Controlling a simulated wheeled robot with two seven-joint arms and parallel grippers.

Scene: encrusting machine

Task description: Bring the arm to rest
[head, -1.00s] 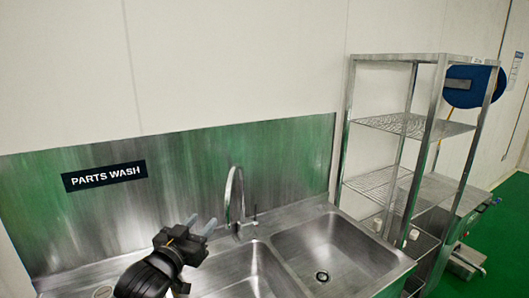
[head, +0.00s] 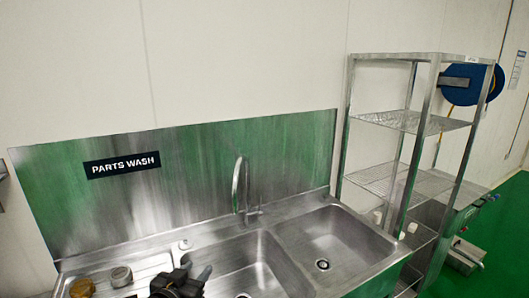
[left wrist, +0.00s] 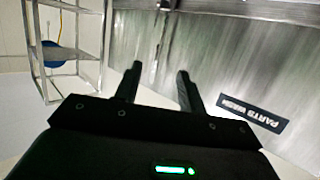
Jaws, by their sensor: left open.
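My left gripper (head: 196,276) shows at the bottom of the head view, over the left part of the steel sink (head: 280,250). In the left wrist view, its two dark fingers (left wrist: 157,82) stand apart with nothing between them. Most of my left arm is cut off by the lower edge of the head view. My right gripper is not seen in any view.
A curved tap (head: 240,185) rises behind the basins. A brass-coloured part (head: 82,288) and a grey round part (head: 121,276) sit on the left drainboard. A steel wire rack (head: 408,122) stands on the right. The right basin (head: 335,240) looks empty.

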